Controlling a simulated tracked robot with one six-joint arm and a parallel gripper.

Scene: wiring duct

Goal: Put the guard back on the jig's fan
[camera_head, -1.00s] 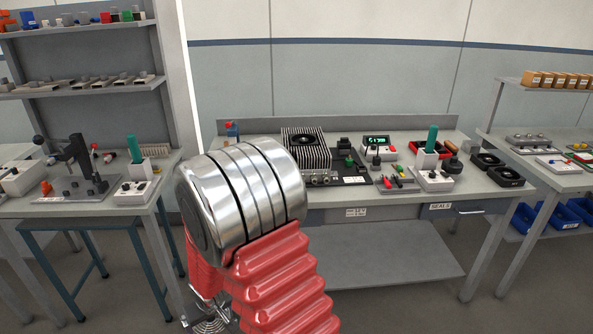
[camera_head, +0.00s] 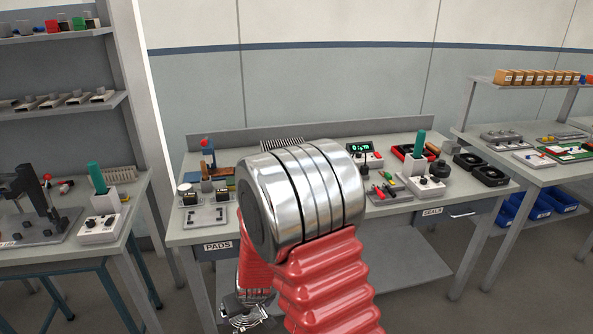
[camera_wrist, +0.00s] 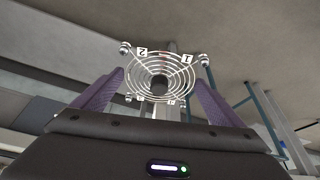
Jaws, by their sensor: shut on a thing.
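The guard (camera_wrist: 158,72) is a round wire grille of concentric rings with small corner mounts and tags reading 1 and 2. My gripper (camera_wrist: 160,88) is shut on it, with a purple-grey finger at each side in the wrist view. In the head view the guard (camera_head: 246,312) shows low down beside my red arm, well in front of the bench and over the floor. The jig's finned block (camera_head: 283,144) stands at the back of the middle bench. Only its top edge shows; my arm hides the rest, its fan included.
A left bench (camera_head: 130,215) is close by.

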